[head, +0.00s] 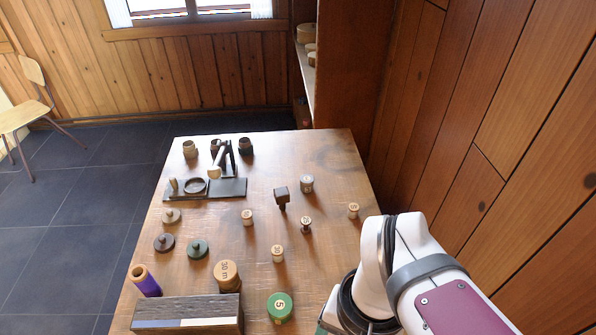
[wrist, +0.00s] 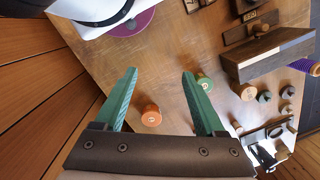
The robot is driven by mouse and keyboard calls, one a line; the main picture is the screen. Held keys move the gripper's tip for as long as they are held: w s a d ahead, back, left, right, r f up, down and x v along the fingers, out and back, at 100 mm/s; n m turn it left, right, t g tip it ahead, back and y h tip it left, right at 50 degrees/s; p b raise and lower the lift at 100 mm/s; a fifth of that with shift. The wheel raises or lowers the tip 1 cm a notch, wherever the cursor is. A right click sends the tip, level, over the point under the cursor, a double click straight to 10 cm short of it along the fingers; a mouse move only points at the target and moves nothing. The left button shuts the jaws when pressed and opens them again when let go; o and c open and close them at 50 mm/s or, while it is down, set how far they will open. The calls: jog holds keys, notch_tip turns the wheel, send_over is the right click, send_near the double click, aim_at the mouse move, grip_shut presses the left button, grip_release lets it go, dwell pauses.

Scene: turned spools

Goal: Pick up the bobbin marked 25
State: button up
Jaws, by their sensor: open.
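Several small pale wooden bobbins with dark marks on their tops stand on the table in the head view: one left of centre (head: 247,217), one farther back (head: 307,183), one near the right edge (head: 353,210), one at the middle right (head: 305,224) and one nearer (head: 277,253). Their marks are too small to read surely, so I cannot tell which is 25. My gripper (wrist: 160,73) shows in the wrist view with its green fingers wide apart and nothing between the tips. An orange-brown bobbin (wrist: 151,116) shows beyond the fingers, its mark unreadable.
A larger marked wooden spool (head: 227,275) and a green-topped spool (head: 280,306) stand near a grey-brown block (head: 187,315) and a purple spool (head: 145,281). Knobbed discs and a dark stand (head: 228,188) are at the left. A wood wall is close on the right.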

jog(key=w+d+m+g+h, duration=0.1)
jog(key=w+d+m+h, duration=0.3)
jog(key=w, duration=0.7)
jog(key=m+t+h, duration=0.3)
jog(key=t+h, duration=0.4)
jog(key=h, duration=0.2)
send_over(304, 221)
jog(key=s+a, duration=0.2)
jog(key=a, duration=0.2)
notch_tip(304, 221, down, 12)
jog(key=f, duration=0.6)
jog(key=shift+w+d+f, duration=0.15)
jog(key=shift+d+f, duration=0.1)
jog(key=shift+f, duration=0.15)
jog(key=x, duration=0.5)
grip_shut()
